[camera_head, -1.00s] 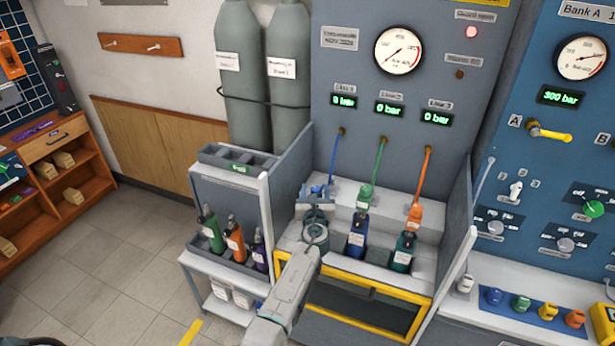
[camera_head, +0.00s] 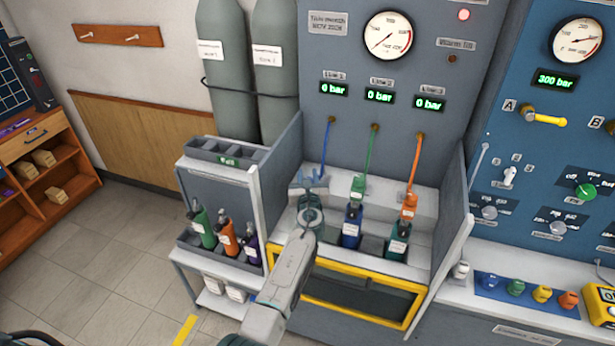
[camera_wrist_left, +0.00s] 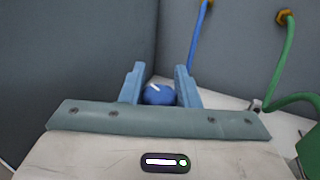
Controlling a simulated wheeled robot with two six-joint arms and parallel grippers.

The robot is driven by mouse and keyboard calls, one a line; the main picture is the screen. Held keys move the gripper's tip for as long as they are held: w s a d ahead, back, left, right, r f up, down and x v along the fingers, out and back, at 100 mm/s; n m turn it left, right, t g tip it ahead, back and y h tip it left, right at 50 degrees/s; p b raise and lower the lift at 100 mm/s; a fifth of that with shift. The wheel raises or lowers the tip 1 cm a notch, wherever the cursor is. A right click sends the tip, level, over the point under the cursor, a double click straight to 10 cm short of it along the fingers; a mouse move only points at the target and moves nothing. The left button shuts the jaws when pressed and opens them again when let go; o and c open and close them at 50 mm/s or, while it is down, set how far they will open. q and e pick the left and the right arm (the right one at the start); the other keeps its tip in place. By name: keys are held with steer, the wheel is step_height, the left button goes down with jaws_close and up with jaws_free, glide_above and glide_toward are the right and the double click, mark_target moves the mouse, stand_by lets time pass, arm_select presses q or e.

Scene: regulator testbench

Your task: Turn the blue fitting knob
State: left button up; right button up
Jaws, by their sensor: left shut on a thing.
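The blue fitting knob (camera_wrist_left: 158,96) shows in the left wrist view, round and blue with a slanted white mark on top. It sits between the two light blue fingers of my left gripper (camera_wrist_left: 160,80), which is shut on it. In the head view my left gripper (camera_head: 310,184) is at the left station of the grey test bench, below the blue hose (camera_head: 325,148). There my gripper and arm hide the knob. The blue hose also shows in the left wrist view (camera_wrist_left: 199,38). My right gripper is in neither view.
Green (camera_head: 358,186) and orange (camera_head: 409,205) fittings stand right of my gripper, on bottles. The bench's side wall (camera_head: 283,190) is close on the left. Beyond it is a cart (camera_head: 262,215) with several bottles. The three line displays read 0 bar.

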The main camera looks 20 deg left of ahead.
arm_select(q)
steer(key=shift+f+n+g+y+b, duration=0.35)
steer(key=shift+n+y+b, duration=0.35)
steer(key=shift+y+b, duration=0.3)
steer(key=n+g+y+b, duration=0.1)
steer(key=b, duration=0.1)
steer(key=n+g+y+b, duration=0.1)
steer(key=y, duration=0.1)
steer(key=n+g+y+b, duration=0.2)
steer(key=shift+s+a+b, duration=0.2)
steer(key=shift+a+b, duration=0.1)
steer(key=shift+b, duration=0.05)
steer(key=shift+s+n+g+y+b, duration=0.1)
steer(key=shift+n+g+y+b, duration=0.7)
steer(key=shift+g+y+b, duration=0.1)
steer(key=shift+a+r+n+g+b, duration=0.1)
steer(key=shift+r+n+g+b, duration=0.05)
steer(key=shift+n+g+b, duration=0.2)
steer(key=o, duration=1)
steer(key=shift+r, duration=0.1)
